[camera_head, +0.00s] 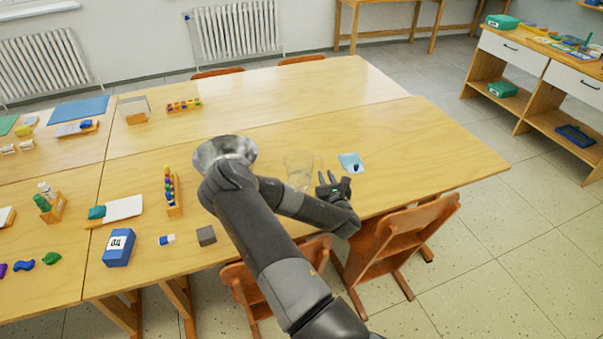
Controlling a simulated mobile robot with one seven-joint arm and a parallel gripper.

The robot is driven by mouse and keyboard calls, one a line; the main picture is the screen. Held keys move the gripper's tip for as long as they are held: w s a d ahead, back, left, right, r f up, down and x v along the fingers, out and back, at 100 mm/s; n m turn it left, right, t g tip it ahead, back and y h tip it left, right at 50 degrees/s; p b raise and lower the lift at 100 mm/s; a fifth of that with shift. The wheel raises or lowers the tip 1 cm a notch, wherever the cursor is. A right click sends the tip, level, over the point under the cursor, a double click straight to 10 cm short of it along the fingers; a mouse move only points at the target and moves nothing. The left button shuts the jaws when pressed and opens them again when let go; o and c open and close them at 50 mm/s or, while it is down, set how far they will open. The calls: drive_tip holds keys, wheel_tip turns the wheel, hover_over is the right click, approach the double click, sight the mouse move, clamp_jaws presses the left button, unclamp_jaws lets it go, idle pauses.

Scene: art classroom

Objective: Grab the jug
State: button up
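A clear, see-through vessel that looks like the jug (297,162) stands on the wooden table, right of the middle of the view. Its outline is faint, and my arm covers its lower part. My gripper (334,179) is just to the right of the jug, near the table's front edge. Its fingers look spread apart with nothing between them. I cannot tell whether a finger touches the jug.
A shiny metal bowl (224,148) sits left of the jug, partly behind my arm. A light blue sheet with a small dark item (351,162) lies behind my gripper. Wooden chairs (396,243) stand at the front edge. The table's right end (440,150) is clear.

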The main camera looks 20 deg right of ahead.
sight(321, 169)
drive_tip(key=w, duration=0.4)
drive_tip(key=shift+w+d+f, duration=0.15)
drive_tip(key=shift+w+f, duration=0.05)
drive_tip(key=shift+w, duration=0.1)
clamp_jaws()
